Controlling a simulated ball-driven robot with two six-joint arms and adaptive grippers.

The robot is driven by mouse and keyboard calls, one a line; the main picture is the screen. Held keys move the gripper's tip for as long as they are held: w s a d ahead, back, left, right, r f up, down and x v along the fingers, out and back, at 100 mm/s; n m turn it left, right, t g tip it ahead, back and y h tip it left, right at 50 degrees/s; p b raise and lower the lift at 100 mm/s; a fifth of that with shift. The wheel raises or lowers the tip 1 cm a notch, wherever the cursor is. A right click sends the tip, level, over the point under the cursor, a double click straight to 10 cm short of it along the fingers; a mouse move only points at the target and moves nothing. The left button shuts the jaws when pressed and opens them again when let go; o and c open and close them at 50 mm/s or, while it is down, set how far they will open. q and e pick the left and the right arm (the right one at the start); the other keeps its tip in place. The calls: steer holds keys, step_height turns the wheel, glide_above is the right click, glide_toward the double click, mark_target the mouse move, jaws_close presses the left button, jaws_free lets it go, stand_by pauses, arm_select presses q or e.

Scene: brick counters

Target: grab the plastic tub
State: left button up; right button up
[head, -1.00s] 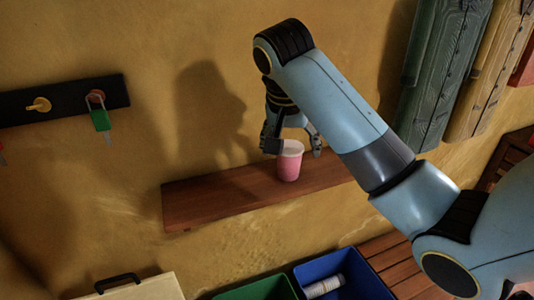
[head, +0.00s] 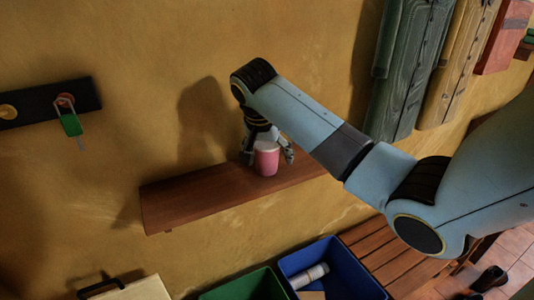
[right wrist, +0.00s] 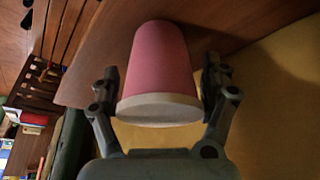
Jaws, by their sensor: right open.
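The plastic tub (head: 267,160) is pink with a pale lid and stands upright on a wooden wall shelf (head: 190,200). In the right wrist view the tub (right wrist: 158,62) fills the middle, its lid end toward my palm. My right gripper (head: 268,158) is open, with one finger on either side of the tub. The right wrist view shows the fingers (right wrist: 160,85) around it with a small gap visible at each side; whether either touches is hard to tell. My left gripper is not in view.
A blue bin (head: 350,280) with a white cylinder in it and a green bin (head: 240,287) stand below the shelf. A hook rail (head: 30,108) with a green padlock (head: 71,125) is on the wall at left. The shelf's left part is bare.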

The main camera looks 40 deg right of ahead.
steer(key=shift+f, duration=0.15)
steer(key=shift+c, duration=0.3)
steer(key=c, duration=0.8)
steer(key=shift+c, duration=0.2)
